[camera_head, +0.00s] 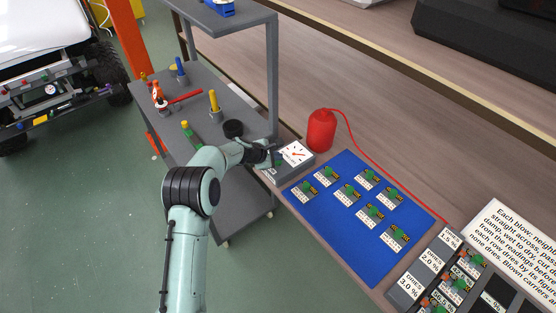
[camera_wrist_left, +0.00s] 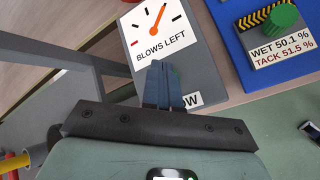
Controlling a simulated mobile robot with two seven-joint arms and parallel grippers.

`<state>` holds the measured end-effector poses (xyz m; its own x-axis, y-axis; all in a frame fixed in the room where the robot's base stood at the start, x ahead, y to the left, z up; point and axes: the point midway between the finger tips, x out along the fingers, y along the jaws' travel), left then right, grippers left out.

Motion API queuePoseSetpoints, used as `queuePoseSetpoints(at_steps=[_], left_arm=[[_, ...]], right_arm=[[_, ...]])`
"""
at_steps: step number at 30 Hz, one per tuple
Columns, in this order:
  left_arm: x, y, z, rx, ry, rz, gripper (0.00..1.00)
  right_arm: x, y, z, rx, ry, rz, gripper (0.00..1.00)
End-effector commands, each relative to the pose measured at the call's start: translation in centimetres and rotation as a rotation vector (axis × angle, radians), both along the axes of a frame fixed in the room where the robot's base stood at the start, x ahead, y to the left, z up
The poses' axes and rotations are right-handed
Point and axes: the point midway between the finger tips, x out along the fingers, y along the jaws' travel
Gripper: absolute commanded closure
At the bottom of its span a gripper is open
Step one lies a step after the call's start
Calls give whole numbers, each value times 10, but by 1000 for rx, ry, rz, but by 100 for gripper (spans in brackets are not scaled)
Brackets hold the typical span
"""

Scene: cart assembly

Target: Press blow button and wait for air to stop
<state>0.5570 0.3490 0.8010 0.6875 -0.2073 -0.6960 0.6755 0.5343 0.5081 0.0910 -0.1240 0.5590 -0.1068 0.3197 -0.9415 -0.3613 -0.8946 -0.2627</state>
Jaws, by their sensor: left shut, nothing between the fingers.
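The blower box (camera_head: 296,153) is grey with a white gauge on top, at the left end of the blue mat. In the left wrist view the gauge (camera_wrist_left: 157,32), marked "BLOWS LEFT", has an orange needle pointing up and right. My left gripper (camera_head: 273,155) is at the box's left side; in its wrist view the fingers (camera_wrist_left: 160,78) are shut and empty over the label (camera_wrist_left: 190,100), of which only the end "OW" shows. The button is hidden behind the fingers, and I cannot tell whether they touch it. My right gripper is not in view.
A red bottle (camera_head: 321,131) stands behind the box, its red hose running right to a tray (camera_head: 404,293) with "DRIES" labels. Several carriers with green knobs lie on the blue mat (camera_head: 337,222). A grey cart (camera_head: 184,96) with tools stands left. A printed sign (camera_head: 518,240) lies right.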

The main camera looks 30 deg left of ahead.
Motion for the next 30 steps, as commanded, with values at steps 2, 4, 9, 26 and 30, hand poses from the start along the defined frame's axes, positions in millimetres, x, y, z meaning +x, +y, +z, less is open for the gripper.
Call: queuePoseSetpoints(at_steps=[2,4,9,26,30], left_arm=[[-1,0,0,-1,2,0,100],[-1,0,2,-1,2,0,100],[0,0,11,0,2,-1,100],[0,0,22,0,0,0,100],[0,0,35,0,-1,1,100]], right_arm=[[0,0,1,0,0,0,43],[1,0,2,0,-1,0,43],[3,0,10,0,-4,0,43],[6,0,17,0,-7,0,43],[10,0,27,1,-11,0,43]])
